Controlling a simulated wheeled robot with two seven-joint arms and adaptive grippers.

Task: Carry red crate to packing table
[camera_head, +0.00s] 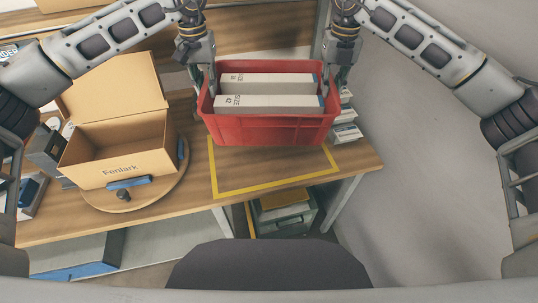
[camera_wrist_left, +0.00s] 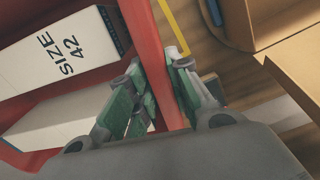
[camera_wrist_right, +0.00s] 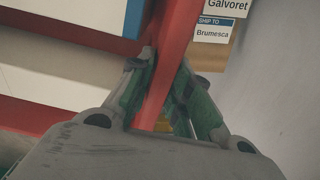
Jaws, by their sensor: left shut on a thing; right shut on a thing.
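The red crate (camera_head: 268,131) is in the head view, over the right part of the packing table (camera_head: 196,184), at the back of a yellow taped outline. I cannot tell whether it touches the table. Two long white boxes (camera_head: 266,84) lie in it; one reads "SIZE 42" in the left wrist view (camera_wrist_left: 62,52). My left gripper (camera_head: 211,88) is shut on the crate's left wall, with its green pads on both sides of the red rim (camera_wrist_left: 166,75). My right gripper (camera_head: 327,88) is shut on the right wall, whose rim shows in the right wrist view (camera_wrist_right: 172,70).
An open "Fenlark" carton (camera_head: 122,150) stands on a round wooden turntable (camera_head: 165,192) at the left. Several white boxes (camera_head: 346,124) are stacked right of the crate. The yellow outline (camera_head: 275,186) is bare in front of the crate. Grey floor (camera_head: 420,190) is clear at the right.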

